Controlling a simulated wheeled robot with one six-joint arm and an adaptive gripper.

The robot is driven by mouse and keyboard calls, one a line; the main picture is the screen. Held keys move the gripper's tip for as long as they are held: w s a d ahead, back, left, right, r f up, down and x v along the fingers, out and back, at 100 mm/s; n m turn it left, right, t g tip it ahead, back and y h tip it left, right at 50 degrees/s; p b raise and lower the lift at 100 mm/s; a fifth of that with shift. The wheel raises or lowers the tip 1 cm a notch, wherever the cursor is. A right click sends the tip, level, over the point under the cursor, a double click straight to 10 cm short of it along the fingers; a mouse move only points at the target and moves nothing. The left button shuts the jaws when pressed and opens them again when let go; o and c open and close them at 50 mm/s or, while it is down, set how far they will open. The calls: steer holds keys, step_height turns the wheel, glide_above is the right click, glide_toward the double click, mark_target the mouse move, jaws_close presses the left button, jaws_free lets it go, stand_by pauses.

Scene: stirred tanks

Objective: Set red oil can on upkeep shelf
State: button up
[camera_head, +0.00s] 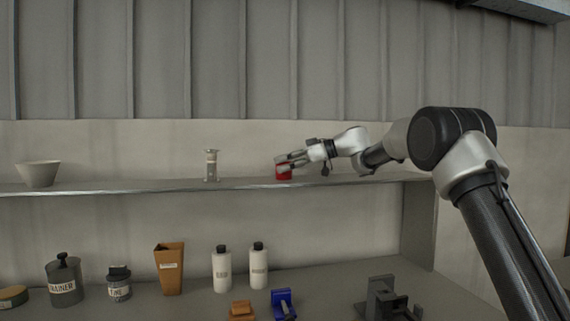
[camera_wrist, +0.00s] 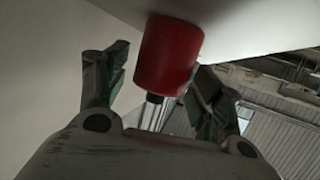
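The red oil can (camera_head: 283,174) is upright on the upper shelf (camera_head: 120,188), its base appearing to rest on the shelf surface. My gripper (camera_head: 290,161) reaches in from the right, at the can's upper part. In the wrist view the can (camera_wrist: 168,58) appears between the two fingers of my gripper (camera_wrist: 158,85), with thin metal parts at its lower end in the picture. The fingers are spread. A narrow gap shows between the left finger and the can; the right finger lies close to or partly behind it.
On the upper shelf, a pale bowl (camera_head: 38,173) stands far left and a small metal-and-glass cylinder (camera_head: 211,166) left of the can. The counter below holds two white bottles (camera_head: 221,270), a brown container (camera_head: 169,270), dark jars (camera_head: 64,282) and a blue item (camera_head: 283,303). Shelf between bowl and cylinder is clear.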

steer(key=shift+r, duration=0.2)
steer(key=v, duration=1.2)
steer(key=shift+r, duration=0.1)
